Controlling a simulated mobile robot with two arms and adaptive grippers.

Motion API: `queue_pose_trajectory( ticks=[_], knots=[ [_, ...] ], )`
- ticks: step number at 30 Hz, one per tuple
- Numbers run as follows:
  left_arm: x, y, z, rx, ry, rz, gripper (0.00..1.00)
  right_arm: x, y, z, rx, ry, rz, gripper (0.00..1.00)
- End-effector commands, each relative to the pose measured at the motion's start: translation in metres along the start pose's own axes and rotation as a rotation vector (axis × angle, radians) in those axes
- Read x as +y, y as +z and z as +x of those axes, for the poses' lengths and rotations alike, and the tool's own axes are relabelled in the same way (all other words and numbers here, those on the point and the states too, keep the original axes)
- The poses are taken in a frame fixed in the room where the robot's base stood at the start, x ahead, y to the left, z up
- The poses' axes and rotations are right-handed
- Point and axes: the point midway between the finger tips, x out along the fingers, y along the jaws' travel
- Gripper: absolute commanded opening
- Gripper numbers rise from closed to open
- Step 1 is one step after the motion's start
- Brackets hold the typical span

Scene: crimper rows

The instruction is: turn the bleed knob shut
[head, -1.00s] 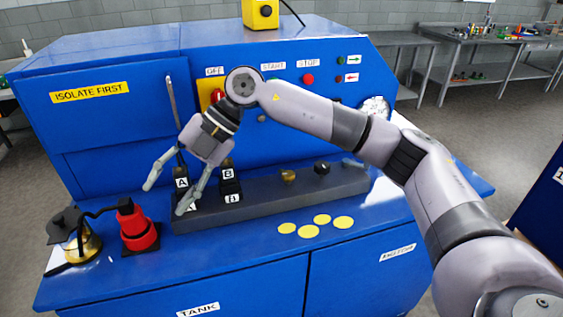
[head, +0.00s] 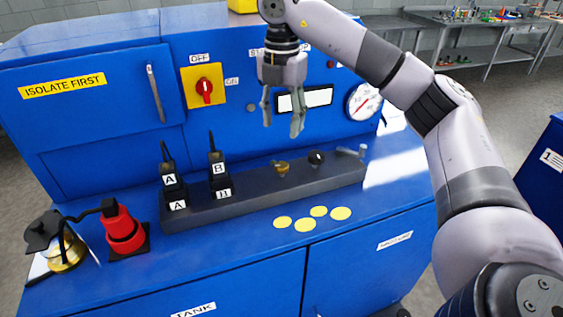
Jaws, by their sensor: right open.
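A dark grey block (head: 235,200) lies along the blue bench top. On its right part stand a small brass knob (head: 281,168), a black knob (head: 317,158) and a grey lever-like fitting (head: 352,151). No readable label tells which is the bleed knob. My right gripper (head: 282,126) is open and empty, fingers pointing down, above and behind the brass knob, apart from it in the picture. My left gripper is not in view.
A red rotary switch (head: 204,88) on a yellow plate and a round gauge (head: 363,101) are on the blue panel. A red device (head: 123,231) and a brass-and-black item (head: 65,253) stand at left. Several yellow discs (head: 305,225) lie before the block.

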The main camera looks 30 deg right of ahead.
Motion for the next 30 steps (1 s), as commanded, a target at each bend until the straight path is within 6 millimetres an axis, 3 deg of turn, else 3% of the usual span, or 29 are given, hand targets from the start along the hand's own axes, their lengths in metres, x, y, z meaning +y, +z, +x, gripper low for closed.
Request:
queue_pose_trajectory(
  ticks=[4,15,21,30],
  knots=[
    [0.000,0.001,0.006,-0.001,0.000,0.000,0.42,0.000,-0.001,0.029,0.003,-0.003,-0.002,0.47],
    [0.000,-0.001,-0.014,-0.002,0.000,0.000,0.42,-0.001,0.000,0.094,0.001,-0.003,-0.001,0.47],
    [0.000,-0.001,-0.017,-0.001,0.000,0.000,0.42,0.000,-0.001,0.109,0.001,0.001,-0.002,0.47],
    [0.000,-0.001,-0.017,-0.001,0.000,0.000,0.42,0.000,-0.001,0.112,0.001,0.001,-0.002,0.47]
  ],
)
